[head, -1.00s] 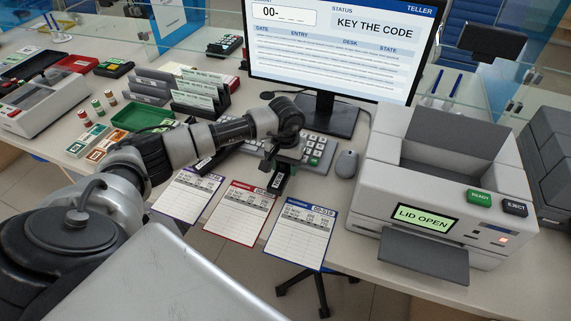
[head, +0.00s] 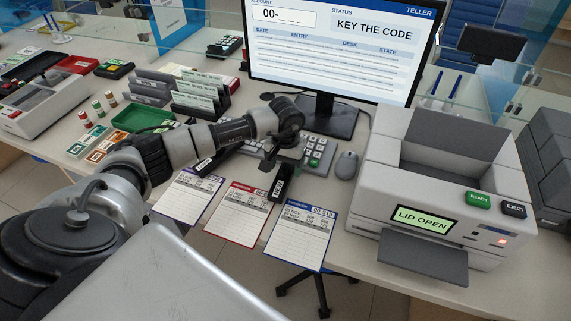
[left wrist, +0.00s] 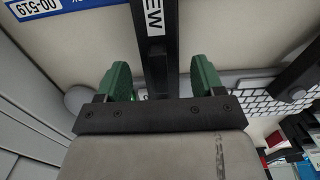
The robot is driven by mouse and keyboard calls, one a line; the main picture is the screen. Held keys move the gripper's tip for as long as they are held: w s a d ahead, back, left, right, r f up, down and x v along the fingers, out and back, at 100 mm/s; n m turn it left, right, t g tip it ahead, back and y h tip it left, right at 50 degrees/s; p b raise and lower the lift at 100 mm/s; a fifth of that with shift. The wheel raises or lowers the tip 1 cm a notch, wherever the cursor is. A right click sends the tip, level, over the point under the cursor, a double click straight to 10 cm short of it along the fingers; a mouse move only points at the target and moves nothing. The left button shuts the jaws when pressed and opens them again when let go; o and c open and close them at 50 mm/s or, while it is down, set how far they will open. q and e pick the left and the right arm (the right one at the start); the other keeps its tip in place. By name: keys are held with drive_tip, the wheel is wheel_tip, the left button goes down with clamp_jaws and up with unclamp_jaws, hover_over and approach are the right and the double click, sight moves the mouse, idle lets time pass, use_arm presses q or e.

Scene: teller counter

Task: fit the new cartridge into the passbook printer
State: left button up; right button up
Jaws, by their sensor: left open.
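The new cartridge (head: 279,188), a slim black bar with a white label, is at the counter front between the red and blue passbooks. In the left wrist view the cartridge (left wrist: 156,55) lies between the green fingers of my left gripper (left wrist: 160,82), with a gap on each side; its label reads "EW". The left gripper (head: 287,160) is open above its rear end. The passbook printer (head: 390,190) stands at the right, its top open and its screen reading "LID OPEN". My right gripper is not in view.
A second black cartridge-like bar (head: 208,162) with a label lies left of the keyboard (head: 318,152). Passbooks with purple (head: 188,192), red (head: 236,214) and blue (head: 300,235) headers lie along the front. A mouse (head: 346,163) sits beside the printer.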

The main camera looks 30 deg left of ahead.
sight(285, 165)
use_arm(q)
wheel_tip(285, 165, up, 12)
drive_tip(key=b, duration=0.2)
drive_tip(key=shift+f, duration=0.15)
idle(0.5)
